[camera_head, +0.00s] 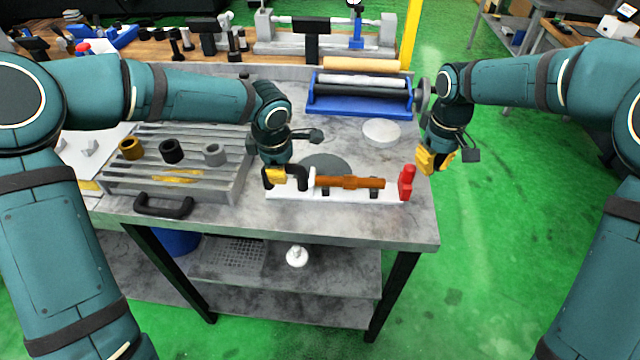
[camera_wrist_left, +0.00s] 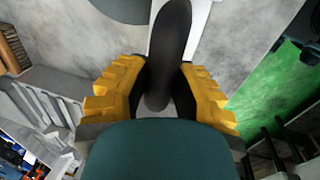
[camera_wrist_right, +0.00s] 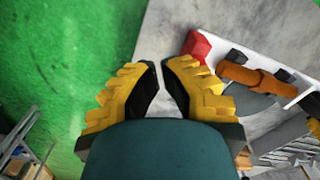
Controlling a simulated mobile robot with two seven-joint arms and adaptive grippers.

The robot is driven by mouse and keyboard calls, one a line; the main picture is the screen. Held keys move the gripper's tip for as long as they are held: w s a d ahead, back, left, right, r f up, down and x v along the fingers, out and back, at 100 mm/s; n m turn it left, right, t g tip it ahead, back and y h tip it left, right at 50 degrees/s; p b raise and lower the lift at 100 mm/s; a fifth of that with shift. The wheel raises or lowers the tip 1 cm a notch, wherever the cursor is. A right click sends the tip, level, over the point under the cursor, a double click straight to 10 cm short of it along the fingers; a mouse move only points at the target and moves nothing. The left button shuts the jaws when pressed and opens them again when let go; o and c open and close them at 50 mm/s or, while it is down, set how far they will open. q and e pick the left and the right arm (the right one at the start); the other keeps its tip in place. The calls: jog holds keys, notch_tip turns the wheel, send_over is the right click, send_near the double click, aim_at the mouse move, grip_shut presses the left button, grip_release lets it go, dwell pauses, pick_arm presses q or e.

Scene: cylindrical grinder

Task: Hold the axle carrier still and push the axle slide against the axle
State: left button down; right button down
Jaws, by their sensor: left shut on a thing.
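The axle carrier (camera_head: 345,194) is a long white base with a black upright part at its left end, lying near the table's front edge. My left gripper (camera_head: 284,178) is shut on the black part of the carrier (camera_wrist_left: 170,40), which stands between the yellow fingers in the left wrist view. The orange-brown axle (camera_head: 350,183) lies lengthwise along the carrier. The red axle slide (camera_head: 406,182) stands upright at the carrier's right end, apart from the axle. My right gripper (camera_head: 430,165) is empty to the right of the slide, its fingertips (camera_wrist_right: 161,68) nearly meeting.
A slotted grey tray (camera_head: 222,180) with several small rings stands left of the carrier. A blue-framed roller unit (camera_head: 360,104) and a pale disc (camera_head: 381,132) lie behind. The table's right edge passes close to the slide; green floor (camera_head: 500,230) is beyond.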

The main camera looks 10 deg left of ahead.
aim_at(414, 168)
jog(key=shift+f, duration=0.85)
pick_arm(q)
jog(key=shift+d, duration=0.1)
pick_arm(e)
jog(key=shift+a, duration=1.85)
dwell(0.8)
jog(key=shift+d, duration=0.2)
jog(key=shift+d+r, duration=0.1)
jog(key=shift+d, duration=1.05)
notch_tip(414, 168, up, 8)
dwell(0.4)
pick_arm(q)
jog(key=c, duration=0.8)
grip_release()
jog(key=shift+o, duration=0.2)
